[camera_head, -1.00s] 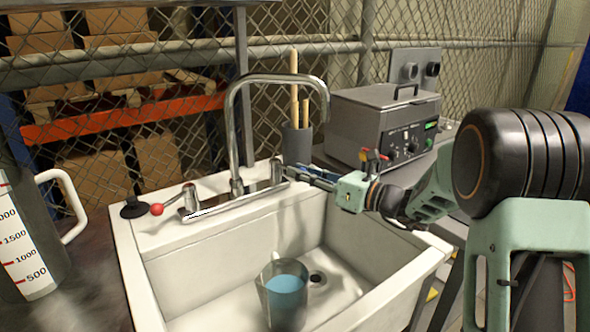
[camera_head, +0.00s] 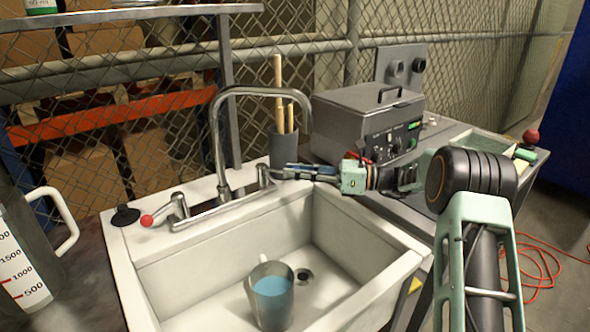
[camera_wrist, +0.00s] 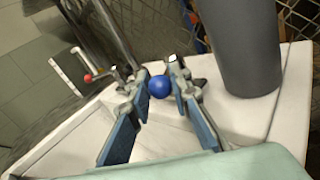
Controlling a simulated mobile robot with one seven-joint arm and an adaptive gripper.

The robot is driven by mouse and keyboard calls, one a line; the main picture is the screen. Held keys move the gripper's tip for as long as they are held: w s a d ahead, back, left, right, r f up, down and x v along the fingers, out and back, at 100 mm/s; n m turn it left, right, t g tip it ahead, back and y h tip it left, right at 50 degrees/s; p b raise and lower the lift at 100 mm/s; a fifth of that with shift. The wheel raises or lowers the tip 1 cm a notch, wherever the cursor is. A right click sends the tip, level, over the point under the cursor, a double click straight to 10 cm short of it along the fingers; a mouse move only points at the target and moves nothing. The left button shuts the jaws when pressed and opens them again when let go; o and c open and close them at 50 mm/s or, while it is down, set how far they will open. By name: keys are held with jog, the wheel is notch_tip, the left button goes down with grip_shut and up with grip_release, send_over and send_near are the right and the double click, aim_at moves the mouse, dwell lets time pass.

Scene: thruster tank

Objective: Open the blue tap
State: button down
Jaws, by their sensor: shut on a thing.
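The blue tap shows as a round blue knob (camera_wrist: 159,87) between my fingertips in the wrist view. In the head view its metal body (camera_head: 263,180) stands at the right end of the faucet base, and the knob is hidden by my fingers. My gripper (camera_head: 275,172) reaches in from the right above the sink's back rim. In the wrist view my gripper (camera_wrist: 160,84) has a fingertip on each side of the blue knob and is shut on it. The faucet (camera_head: 218,130) has a tall curved metal spout; no water stream shows.
The red-knobbed tap (camera_head: 147,220) is at the left. A cup of blue liquid (camera_head: 271,300) stands in the white sink (camera_head: 195,262). A grey holder with wooden rods (camera_head: 283,147) stands close behind my fingers. A grey machine (camera_head: 368,120) is to the right; a measuring jug (camera_head: 22,255) is left.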

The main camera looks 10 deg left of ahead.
jog(key=shift+w, duration=0.1)
dwell(0.3)
jog(key=c, duration=1.7)
grip_release()
jog(key=shift+c, duration=0.2)
jog(key=d, duration=1.2)
jog(key=shift+s, duration=0.3)
